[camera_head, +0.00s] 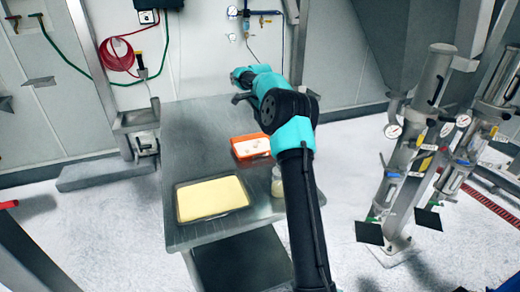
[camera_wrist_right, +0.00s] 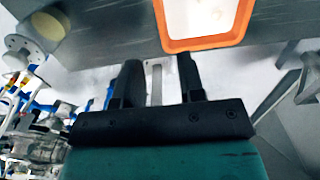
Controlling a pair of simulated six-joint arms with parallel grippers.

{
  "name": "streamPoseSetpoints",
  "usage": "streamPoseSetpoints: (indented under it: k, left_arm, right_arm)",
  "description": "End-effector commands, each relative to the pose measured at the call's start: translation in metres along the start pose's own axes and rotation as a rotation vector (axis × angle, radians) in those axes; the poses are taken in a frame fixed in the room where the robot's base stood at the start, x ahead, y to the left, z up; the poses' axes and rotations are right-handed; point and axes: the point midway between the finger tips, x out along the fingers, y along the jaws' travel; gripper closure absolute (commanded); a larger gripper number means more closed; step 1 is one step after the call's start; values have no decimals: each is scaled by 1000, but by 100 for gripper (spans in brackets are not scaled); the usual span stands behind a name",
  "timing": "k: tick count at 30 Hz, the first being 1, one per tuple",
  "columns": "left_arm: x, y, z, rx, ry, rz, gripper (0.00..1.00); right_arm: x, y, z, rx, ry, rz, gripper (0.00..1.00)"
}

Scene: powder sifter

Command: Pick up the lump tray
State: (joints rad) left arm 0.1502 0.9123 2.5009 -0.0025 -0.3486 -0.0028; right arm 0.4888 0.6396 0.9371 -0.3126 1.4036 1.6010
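The lump tray is a small orange tray (camera_head: 236,155) with white lumps in it, lying on the steel table right of its middle in the head view. In the right wrist view its orange rim (camera_wrist_right: 205,44) shows at the top, just beyond the fingertips. My right gripper (camera_wrist_right: 158,64) has its two black fingers apart with nothing between them, and it is not touching the tray. In the head view my right arm reaches past the tray's right side, and its fingers are hard to make out. My left gripper is in neither view.
A larger tray of pale yellow powder (camera_head: 212,198) lies at the table's near edge. A small jar (camera_head: 277,182) stands close beside my right arm. The far left of the steel table (camera_head: 190,125) is bare. Steel pipes with gauges (camera_head: 425,120) stand at right.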

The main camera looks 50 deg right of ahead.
Motion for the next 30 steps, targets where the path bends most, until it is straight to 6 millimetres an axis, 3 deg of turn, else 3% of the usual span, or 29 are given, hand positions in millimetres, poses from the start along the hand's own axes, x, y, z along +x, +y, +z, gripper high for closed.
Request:
streamPoseSetpoints:
  k: [7, 11, 30]
  left_arm:
    - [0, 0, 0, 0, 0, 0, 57]
    - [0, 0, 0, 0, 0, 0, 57]
    - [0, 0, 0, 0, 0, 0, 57]
  right_arm:
    - [3, 0, 1, -4, 0, 1, 64]
    - [14, 0, 1, -4, 0, 2, 64]
    - [116, 0, 1, -5, -1, 2, 64]
